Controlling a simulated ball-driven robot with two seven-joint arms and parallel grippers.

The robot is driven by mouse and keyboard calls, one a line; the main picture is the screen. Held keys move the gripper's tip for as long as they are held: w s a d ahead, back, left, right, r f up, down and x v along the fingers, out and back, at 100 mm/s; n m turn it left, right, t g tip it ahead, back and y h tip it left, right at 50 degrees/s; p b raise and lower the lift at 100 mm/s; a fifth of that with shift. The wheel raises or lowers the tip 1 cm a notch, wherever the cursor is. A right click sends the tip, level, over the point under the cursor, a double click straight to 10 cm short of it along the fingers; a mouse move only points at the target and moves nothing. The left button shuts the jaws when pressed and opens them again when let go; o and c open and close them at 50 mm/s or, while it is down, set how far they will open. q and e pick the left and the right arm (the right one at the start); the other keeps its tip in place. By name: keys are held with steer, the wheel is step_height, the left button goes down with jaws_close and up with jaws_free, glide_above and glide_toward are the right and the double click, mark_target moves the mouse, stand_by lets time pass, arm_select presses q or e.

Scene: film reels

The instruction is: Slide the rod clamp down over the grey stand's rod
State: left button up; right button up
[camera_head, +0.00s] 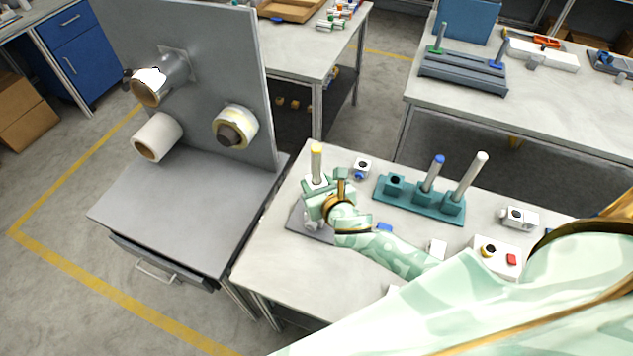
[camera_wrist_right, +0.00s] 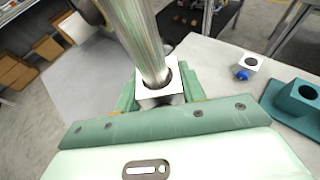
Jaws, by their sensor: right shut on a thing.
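The grey stand (camera_head: 298,224) has a flat base near the table's left edge. Its upright rod (camera_head: 316,162) has a yellow tip. My right gripper (camera_head: 318,192) is at the rod, above the base. It is shut on the white rod clamp (camera_wrist_right: 146,95), whose square top face shows between the fingers in the wrist view. The rod (camera_wrist_right: 147,40) passes into the clamp's round hole there, with a dark gap on one side. The fingers hide most of the clamp in the head view, and its height above the base is hard to tell. My left gripper is not in view.
A teal stand (camera_head: 413,205) with two rods stands to the right. A white clamp with a blue knob (camera_head: 361,168) lies behind the gripper; another white clamp (camera_head: 519,217) is at the right. A button box (camera_head: 505,258) sits near it. A grey panel (camera_head: 205,60) stands left.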

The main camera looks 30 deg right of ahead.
steer(key=shift+f+b, duration=1.55)
steer(key=shift+f, duration=0.65)
steer(key=shift+f+b, duration=2)
steer(key=shift+f, duration=0.5)
steer(key=o, duration=1.2)
steer(key=shift+c, duration=0.2)
